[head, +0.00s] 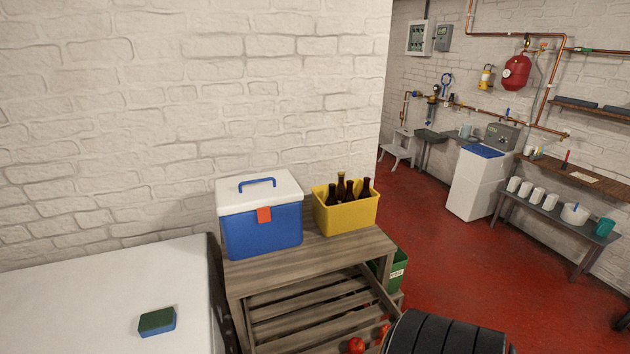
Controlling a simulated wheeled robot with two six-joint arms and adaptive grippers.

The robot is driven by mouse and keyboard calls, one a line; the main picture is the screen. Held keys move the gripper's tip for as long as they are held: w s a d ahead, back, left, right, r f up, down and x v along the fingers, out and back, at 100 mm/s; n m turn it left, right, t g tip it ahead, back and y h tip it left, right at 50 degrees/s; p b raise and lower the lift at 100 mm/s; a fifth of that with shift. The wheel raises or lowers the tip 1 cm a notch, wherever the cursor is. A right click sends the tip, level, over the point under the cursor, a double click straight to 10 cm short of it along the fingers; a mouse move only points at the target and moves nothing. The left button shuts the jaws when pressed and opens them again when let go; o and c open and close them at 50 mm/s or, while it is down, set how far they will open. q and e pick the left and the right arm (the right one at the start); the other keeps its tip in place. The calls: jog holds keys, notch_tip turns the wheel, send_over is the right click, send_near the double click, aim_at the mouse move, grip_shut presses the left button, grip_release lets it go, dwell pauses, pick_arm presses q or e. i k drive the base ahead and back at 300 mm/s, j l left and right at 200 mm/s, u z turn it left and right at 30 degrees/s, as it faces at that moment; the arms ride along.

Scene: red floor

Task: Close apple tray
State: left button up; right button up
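A slatted wooden apple tray (318,326) sticks out from under the top of a grey-brown wooden rack (308,257). Its slats show bare at the back. Red apples (356,345) show at its front right, near the bottom edge of the head view. The tray's front end lies below the picture. A dark ribbed part, which looks like part of my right arm, covers the area right of the apples. Neither of my grippers is visible.
On the rack stand a blue cooler (262,230) with a white lid and a yellow crate (345,214) of dark bottles. A green box (398,269) sits behind the rack's right side. A white surface (110,300) with a sponge (157,321) is at left. Red floor (450,255) is open at right.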

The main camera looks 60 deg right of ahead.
aim_at(368, 335)
jog(key=l+z, duration=0.1)
jog(key=z, duration=2.05)
